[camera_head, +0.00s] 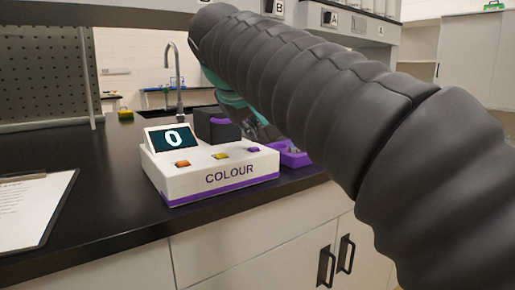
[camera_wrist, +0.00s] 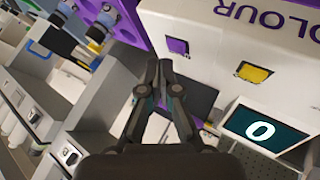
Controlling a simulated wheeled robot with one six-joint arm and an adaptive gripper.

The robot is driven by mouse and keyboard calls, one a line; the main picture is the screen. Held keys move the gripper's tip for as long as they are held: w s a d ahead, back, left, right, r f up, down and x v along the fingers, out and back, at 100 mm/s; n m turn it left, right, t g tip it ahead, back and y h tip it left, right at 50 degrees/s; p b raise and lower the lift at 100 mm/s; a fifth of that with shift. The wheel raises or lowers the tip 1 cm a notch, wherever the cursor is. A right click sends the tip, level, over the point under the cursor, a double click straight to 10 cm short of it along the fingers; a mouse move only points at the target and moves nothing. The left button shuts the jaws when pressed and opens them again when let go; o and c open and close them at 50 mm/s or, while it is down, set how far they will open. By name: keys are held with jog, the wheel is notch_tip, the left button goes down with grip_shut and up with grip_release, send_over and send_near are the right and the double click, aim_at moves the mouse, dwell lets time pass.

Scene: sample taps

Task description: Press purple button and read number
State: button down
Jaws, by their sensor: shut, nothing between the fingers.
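A white colour meter (camera_head: 228,178) with a purple base stripe and the word COLOUR stands on the black bench. Its display (camera_head: 173,138) reads 0; the display (camera_wrist: 259,130) also reads 0 in the wrist view. The purple button (camera_head: 253,149) is at the right end of the front row. In the wrist view the purple button (camera_wrist: 178,46) lies just above and right of my fingertips. My gripper (camera_wrist: 158,64) is shut and empty, pointing toward the meter. Contact with the button cannot be told. In the head view my gripper is mostly hidden by my arm.
Yellow (camera_head: 221,156) and orange (camera_head: 183,163) buttons sit left of the purple one. A dark block (camera_head: 218,128) rises behind them. A purple rack (camera_head: 293,157) stands right of the meter. A clipboard (camera_head: 33,205) lies at the left; bench between is clear.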

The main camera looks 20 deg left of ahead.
aim_at(252, 148)
jog(key=shift+f, duration=0.15)
jog(key=shift+f, duration=0.25)
jog(key=shift+f+b, duration=0.4)
dwell(0.6)
jog(key=shift+r, duration=0.1)
jog(key=shift+r+p, duration=0.75)
jog(key=shift+p, duration=0.1)
notch_tip(252, 148, up, 3)
jog(key=p, duration=0.2)
jog(key=shift+f+p, duration=0.1)
jog(key=shift+p, duration=0.3)
jog(key=shift+r, duration=1.1)
